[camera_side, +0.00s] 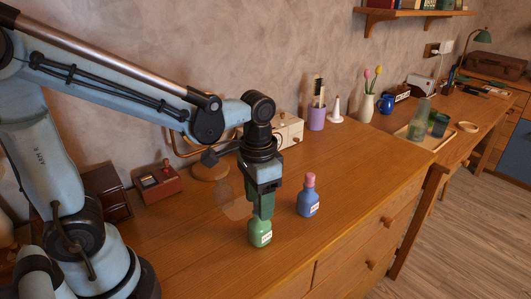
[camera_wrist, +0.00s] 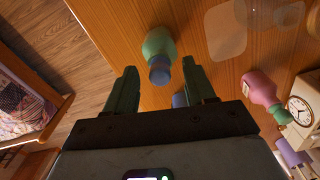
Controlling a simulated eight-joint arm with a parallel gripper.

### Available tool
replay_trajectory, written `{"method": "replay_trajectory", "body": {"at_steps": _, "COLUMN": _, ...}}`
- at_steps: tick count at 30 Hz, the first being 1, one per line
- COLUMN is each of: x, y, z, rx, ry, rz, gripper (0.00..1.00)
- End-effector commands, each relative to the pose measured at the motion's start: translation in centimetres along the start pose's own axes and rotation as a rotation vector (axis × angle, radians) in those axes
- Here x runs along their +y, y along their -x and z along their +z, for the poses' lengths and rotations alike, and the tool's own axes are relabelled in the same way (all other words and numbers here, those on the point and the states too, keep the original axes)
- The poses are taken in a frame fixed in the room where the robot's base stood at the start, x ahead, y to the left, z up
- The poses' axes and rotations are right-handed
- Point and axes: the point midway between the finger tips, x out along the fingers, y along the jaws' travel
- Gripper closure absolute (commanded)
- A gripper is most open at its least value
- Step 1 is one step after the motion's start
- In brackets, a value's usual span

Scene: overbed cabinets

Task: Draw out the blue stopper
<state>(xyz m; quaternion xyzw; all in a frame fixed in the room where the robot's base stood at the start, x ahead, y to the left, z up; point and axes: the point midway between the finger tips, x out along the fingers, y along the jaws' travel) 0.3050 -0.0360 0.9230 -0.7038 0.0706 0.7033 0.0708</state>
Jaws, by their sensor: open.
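A green bottle (camera_side: 260,236) with a white label stands on the wooden desk in the side view, directly below my gripper (camera_side: 263,214). In the wrist view the green bottle (camera_wrist: 158,42) shows its blue stopper (camera_wrist: 160,74) facing me. My gripper (camera_wrist: 158,76) is open there, with one green finger on each side of the stopper and visible gaps to both. In the side view the fingers hide the stopper and the bottle's neck.
A blue bottle (camera_side: 308,206) with a pink stopper stands right of my gripper. The wrist view shows a pink bottle (camera_wrist: 258,84) with a green stopper, near a clock (camera_wrist: 303,108). A red-brown box (camera_side: 158,185) sits at left. The desk's right front is clear.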

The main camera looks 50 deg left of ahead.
Motion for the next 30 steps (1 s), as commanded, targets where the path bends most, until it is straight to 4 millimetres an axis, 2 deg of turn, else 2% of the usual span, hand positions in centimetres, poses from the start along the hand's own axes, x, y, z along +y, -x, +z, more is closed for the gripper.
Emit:
{"method": "replay_trajectory", "body": {"at_steps": 5, "x": 0.00, "y": 0.01, "z": 0.00, "rx": 0.000, "ry": 0.000, "rz": 0.000, "gripper": 0.47}}
{"method": "replay_trajectory", "body": {"at_steps": 15, "x": 0.00, "y": 0.02, "z": 0.01, "rx": 0.000, "ry": 0.000, "rz": 0.000, "gripper": 0.99}}
{"method": "replay_trajectory", "body": {"at_steps": 25, "x": 0.00, "y": 0.13, "z": 0.01, "rx": 0.000, "ry": 0.000, "rz": 0.000, "gripper": 1.00}}
{"method": "replay_trajectory", "body": {"at_steps": 30, "x": 0.00, "y": 0.84, "z": 0.01, "rx": 0.000, "ry": 0.000, "rz": 0.000, "gripper": 1.00}}
